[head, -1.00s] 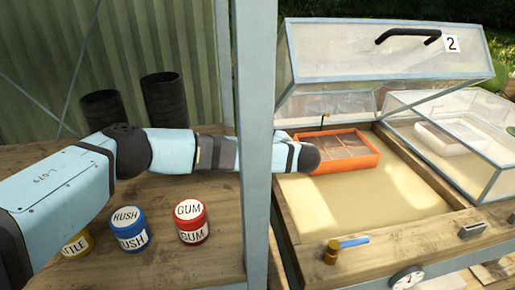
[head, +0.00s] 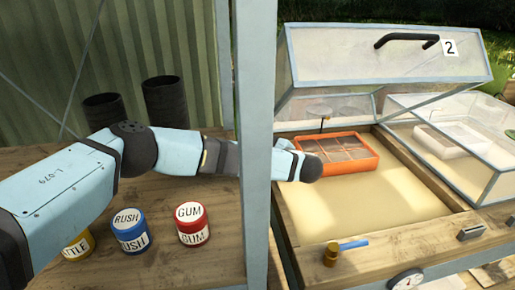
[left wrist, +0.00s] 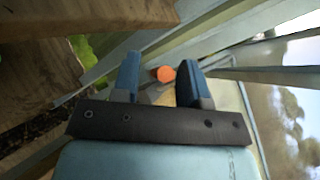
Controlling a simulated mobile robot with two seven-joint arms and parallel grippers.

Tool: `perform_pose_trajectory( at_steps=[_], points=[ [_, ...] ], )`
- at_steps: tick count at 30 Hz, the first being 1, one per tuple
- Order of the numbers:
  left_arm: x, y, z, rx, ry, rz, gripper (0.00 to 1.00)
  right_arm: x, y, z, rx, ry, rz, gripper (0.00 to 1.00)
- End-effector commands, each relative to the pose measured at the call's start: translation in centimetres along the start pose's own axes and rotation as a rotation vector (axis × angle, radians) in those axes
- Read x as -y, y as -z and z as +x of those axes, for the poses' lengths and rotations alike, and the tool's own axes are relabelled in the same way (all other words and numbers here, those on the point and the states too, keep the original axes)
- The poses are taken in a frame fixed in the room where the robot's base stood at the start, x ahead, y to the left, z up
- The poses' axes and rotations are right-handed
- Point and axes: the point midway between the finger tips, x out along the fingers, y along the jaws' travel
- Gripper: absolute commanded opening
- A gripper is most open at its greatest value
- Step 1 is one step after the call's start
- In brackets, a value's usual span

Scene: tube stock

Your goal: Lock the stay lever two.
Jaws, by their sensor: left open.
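A blue lever with a brass base (head: 331,255) sits on the front wooden rail of the open frame marked 2, its blue handle (head: 354,244) pointing right. I take it to be stay lever two. My left arm reaches behind the grey post, and its dark end is above the sand bed; its fingers cannot be made out in the head view. In the left wrist view my left gripper (left wrist: 158,80) is open, its blue fingers apart. A round orange thing (left wrist: 166,74) shows between the fingers, seemingly beyond them; I cannot tell what it is. My right gripper is not in view.
The glazed lid (head: 385,60) marked 2 is raised. An orange tray (head: 355,160) lies on the sand. A grey post (head: 256,220) stands in front of my left arm. Labelled blue (head: 130,231) and red (head: 193,225) tins stand on the left bench.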

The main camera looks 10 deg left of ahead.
Motion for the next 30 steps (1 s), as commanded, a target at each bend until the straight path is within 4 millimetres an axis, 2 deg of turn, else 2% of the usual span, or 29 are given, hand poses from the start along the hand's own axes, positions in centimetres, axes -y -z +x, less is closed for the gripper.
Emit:
perform_pose_trajectory(
  at_steps=[1, 3, 5, 11, 16, 26, 30],
  points=[
    [0.6, -0.5, -0.8, -0.001, 0.004, 0.002, 0.4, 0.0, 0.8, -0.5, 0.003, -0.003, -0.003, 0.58],
    [0.7, -0.7, -1.7, 0.0, 0.006, 0.003, 0.4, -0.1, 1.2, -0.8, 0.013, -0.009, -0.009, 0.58],
    [0.8, -0.9, -2.6, 0.003, 0.006, 0.0, 0.4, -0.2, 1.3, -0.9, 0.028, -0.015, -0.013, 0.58],
    [0.6, -0.5, -7.8, 0.001, 0.008, 0.0, 0.4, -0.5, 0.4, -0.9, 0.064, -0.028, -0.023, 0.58],
    [0.6, -0.7, -10.1, 0.001, 0.001, 0.001, 0.4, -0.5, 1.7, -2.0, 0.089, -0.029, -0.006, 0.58],
    [0.4, -0.4, -12.4, 0.001, 0.0, 0.0, 0.4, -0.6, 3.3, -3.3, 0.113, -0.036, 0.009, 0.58],
    [0.2, -0.3, -12.9, 0.002, 0.0, 0.0, 0.4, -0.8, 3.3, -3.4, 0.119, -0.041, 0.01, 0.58]
  ],
)
